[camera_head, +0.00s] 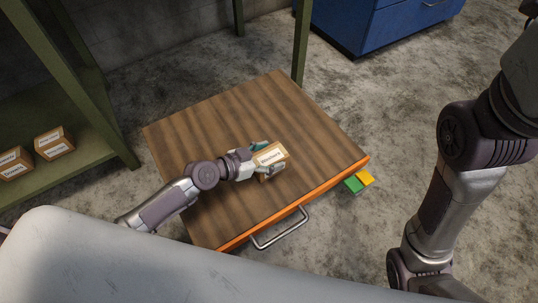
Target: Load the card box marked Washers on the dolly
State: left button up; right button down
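A small brown card box (276,160) with a white label is on or just above the wooden deck of the dolly (310,120). The label's print is too small to read for sure. My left gripper (264,160) is at the box from its left side, with one finger along the far side and one along the near side. I cannot tell whether the fingers press on the box or stand slightly apart from it. My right arm shows at the right, but its gripper is out of view.
Two similar labelled boxes stand on the green shelf (90,165) at the left. The dolly has an orange edge and a metal handle (280,230). Green and yellow blocks (359,182) lie by its right corner. A blue cabinet (375,25) stands behind. Most of the deck is clear.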

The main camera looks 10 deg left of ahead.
pick_arm(q)
jog(key=shift+o, duration=0.6)
jog(key=shift+r, duration=0.1)
